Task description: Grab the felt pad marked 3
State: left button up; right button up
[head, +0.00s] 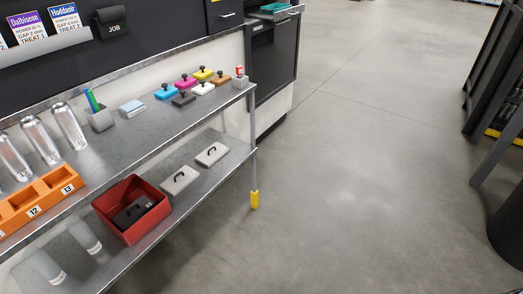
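No number 3 can be read on any pad-like thing in the head view. Two pale grey blocks with black handles, a nearer one (180,181) and a farther one (212,155), lie on the lower shelf. A dark block with a handle (132,214) lies inside a red open box (149,193) on the same shelf. I cannot tell which of these, if any, is felt pad 3. Neither of my grippers is in view.
Small coloured blocks with black knobs, one of them magenta (186,84), stand on the upper shelf (140,141). Clear cylinders (69,126), an orange numbered rack (40,199) and a pen cup (100,119) are there too. The floor (370,180) to the right is clear.

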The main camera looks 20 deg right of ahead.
aim_at(208, 158)
jog(key=z, duration=0.2)
jog(key=i+l+u, duration=0.15)
jog(key=i+l, duration=0.6)
jog(key=i, duration=0.25)
jog(key=i+l+u, duration=0.15)
jog(key=i+l, duration=0.7)
jog(key=i, duration=0.15)
